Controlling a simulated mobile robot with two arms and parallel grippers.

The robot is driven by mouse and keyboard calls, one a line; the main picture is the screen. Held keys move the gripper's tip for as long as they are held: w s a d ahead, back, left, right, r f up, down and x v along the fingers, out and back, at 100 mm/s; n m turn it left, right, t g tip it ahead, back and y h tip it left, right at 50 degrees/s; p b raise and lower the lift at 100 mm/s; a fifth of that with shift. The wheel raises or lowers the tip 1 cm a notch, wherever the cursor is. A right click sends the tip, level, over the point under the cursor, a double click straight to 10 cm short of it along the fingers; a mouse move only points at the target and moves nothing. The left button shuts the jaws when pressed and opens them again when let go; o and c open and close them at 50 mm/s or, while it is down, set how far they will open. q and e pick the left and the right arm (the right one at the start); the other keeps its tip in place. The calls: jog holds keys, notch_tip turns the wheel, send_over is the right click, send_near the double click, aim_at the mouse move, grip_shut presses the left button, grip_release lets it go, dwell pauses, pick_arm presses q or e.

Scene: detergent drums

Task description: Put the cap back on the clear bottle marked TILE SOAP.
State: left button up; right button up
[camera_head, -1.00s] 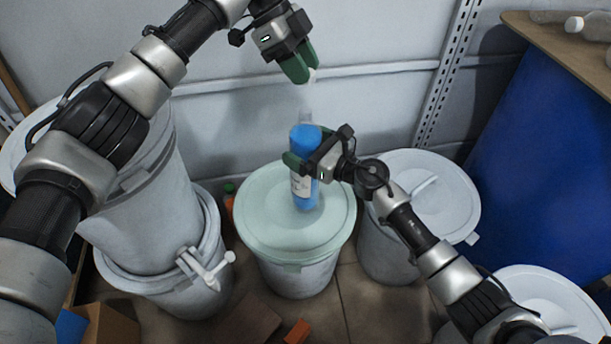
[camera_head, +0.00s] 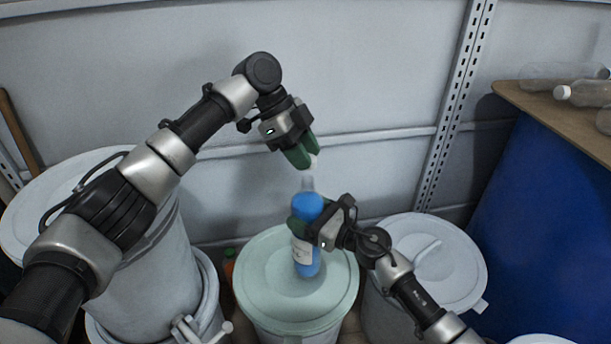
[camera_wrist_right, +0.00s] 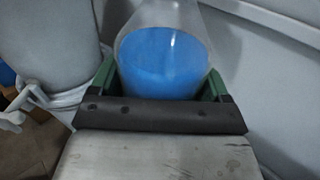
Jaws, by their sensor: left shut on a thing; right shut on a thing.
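The clear bottle (camera_head: 307,262) with blue liquid stands upright on the pale green drum lid (camera_head: 262,295). Its narrow clear neck is uncapped. A white label shows on its side, but I cannot read it. My right gripper (camera_head: 303,226) is shut around the bottle's upper body; the right wrist view also shows the bottle (camera_wrist_right: 165,55) between the green fingers. My left gripper (camera_head: 307,158) is shut on a small white cap (camera_head: 314,162), mostly hidden by the fingers. The cap is just above the bottle's mouth, slightly right of it in the head view, with a small gap between.
A grey drum (camera_head: 440,262) stands to the right, and stacked grey drums (camera_head: 150,265) stand to the left. Clear bottles (camera_head: 585,93) lie on a brown board (camera_head: 540,105) over a blue drum (camera_head: 545,210). The grey wall (camera_head: 370,80) is behind.

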pick_arm(q)
jog(key=shift+f, duration=0.75)
jog(key=shift+f, duration=0.65)
jog(key=shift+s+d+f, duration=0.1)
jog(key=shift+d+f, duration=0.05)
jog(key=shift+f, duration=0.15)
pick_arm(e)
jog(key=shift+d+r, duration=0.1)
